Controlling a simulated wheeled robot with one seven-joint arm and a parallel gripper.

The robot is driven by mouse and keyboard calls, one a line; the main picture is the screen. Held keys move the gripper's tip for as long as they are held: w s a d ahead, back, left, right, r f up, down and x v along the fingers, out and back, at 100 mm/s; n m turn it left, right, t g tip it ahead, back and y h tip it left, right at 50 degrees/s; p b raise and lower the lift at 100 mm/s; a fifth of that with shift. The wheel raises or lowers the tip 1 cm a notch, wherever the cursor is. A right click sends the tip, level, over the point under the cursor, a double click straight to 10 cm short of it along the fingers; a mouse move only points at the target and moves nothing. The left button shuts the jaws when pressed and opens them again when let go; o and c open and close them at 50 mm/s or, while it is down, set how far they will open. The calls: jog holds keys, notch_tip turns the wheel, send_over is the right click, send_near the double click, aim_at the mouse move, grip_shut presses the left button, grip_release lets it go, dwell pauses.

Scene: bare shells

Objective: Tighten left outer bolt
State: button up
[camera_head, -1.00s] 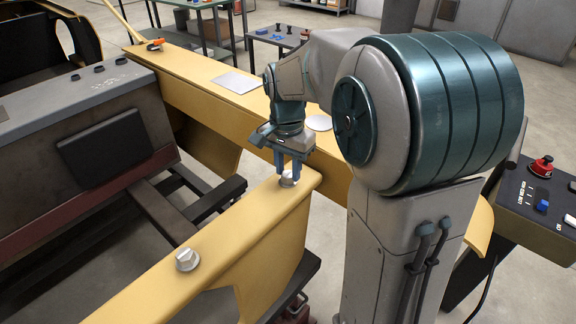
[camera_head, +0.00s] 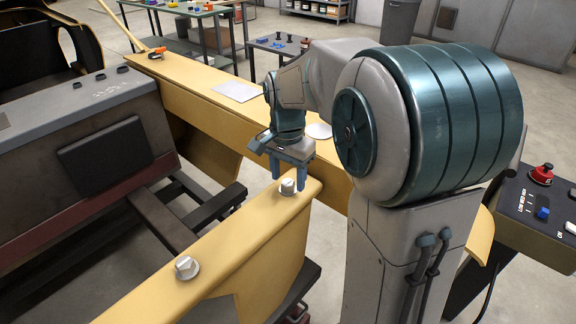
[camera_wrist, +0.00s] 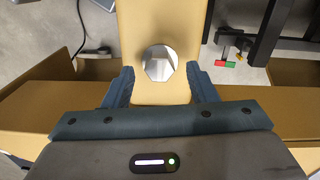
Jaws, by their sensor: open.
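A silver hex bolt (camera_head: 288,187) stands at the far end of the yellow beam (camera_head: 240,232). My gripper (camera_head: 287,178) is above it, pointing down, with its two blue fingers apart on either side of the bolt head. In the wrist view the same bolt (camera_wrist: 159,63) shows between the open fingers (camera_wrist: 160,78), with a gap to each finger. A second silver bolt (camera_head: 187,267) stands on the nearer part of the beam, clear of my gripper. The pictures do not settle which bolt is the left outer one.
A long yellow crossbeam (camera_head: 205,105) runs behind, carrying a flat plate (camera_head: 237,91) and an orange-handled tool (camera_head: 157,52). A grey block (camera_head: 80,120) stands to the left. A control box (camera_head: 543,205) with a red knob is at the right.

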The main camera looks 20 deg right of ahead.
aim_at(288, 182)
notch_tip(288, 182, up, 14)
dwell(0.4)
jog(key=shift+f, duration=0.15)
jog(key=s+f+n+t, duration=0.3)
jog(key=s+f+n, duration=0.6)
jog(key=s, duration=0.7)
notch_tip(288, 182, down, 4)
jog(key=shift+s+r, duration=0.2)
jog(key=shift+r, duration=0.05)
jog(key=shift+s+f+n, duration=0.35)
jog(key=shift+f+n, duration=0.1)
jog(key=shift+n, duration=0.05)
jog(key=shift+c, duration=0.3)
